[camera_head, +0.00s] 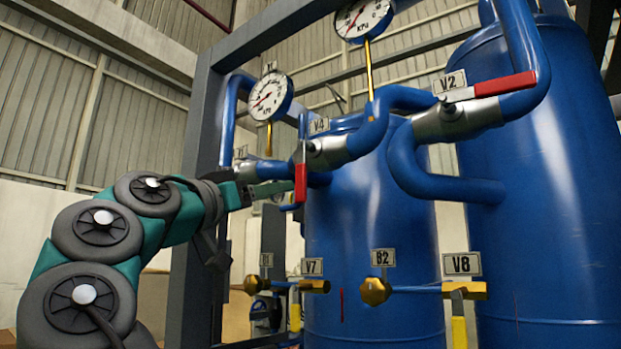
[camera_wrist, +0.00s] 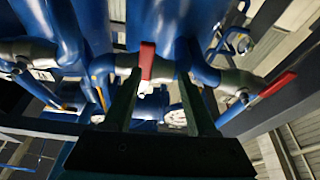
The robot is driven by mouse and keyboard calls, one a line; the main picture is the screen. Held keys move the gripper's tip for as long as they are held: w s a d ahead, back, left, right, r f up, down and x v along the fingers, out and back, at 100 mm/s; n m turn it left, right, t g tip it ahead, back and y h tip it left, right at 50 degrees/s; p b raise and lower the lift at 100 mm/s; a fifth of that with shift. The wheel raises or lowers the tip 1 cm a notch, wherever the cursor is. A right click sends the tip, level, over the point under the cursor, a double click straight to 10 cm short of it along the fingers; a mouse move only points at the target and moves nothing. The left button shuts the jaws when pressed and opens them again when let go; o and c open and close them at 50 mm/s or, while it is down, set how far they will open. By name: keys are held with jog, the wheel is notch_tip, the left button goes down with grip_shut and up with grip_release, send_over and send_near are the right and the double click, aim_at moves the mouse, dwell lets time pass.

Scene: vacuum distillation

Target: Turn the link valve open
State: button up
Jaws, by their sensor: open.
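Valve V4 (camera_head: 326,153) sits on a blue pipe, and its red handle (camera_head: 301,183) hangs straight down. My gripper (camera_head: 280,188) is just left of this handle in the head view. In the wrist view my open gripper (camera_wrist: 158,88) has its two dark fingers either side of a red handle (camera_wrist: 148,60), which shows just beyond and between the tips. I cannot tell whether they touch it. Valve V2 (camera_head: 455,115), further right, has a red handle (camera_head: 505,85) lying nearly along its pipe. No tag reads "link".
Two blue tanks (camera_head: 375,235) (camera_head: 540,190) stand behind the pipes. Gauges (camera_head: 271,96) (camera_head: 363,18) are above. Brass valves V7 (camera_head: 314,286) and V8 (camera_head: 465,290) are below. A grey frame post (camera_head: 200,120) stands behind my arm. Another red handle (camera_wrist: 278,84) is at right in the wrist view.

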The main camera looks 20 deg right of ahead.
aim_at(299, 174)
jog(key=shift+m+h, duration=0.5)
jog(key=shift+m, duration=0.3)
jog(key=d+r, duration=0.1)
jog(key=d, duration=0.1)
jog(key=w+d+r+p, duration=0.1)
jog(key=d+r, duration=0.1)
jog(key=w+d+r+p, duration=0.1)
jog(key=d, duration=0.1)
jog(key=shift+r, duration=0.15)
grip_shut()
dwell(0.9)
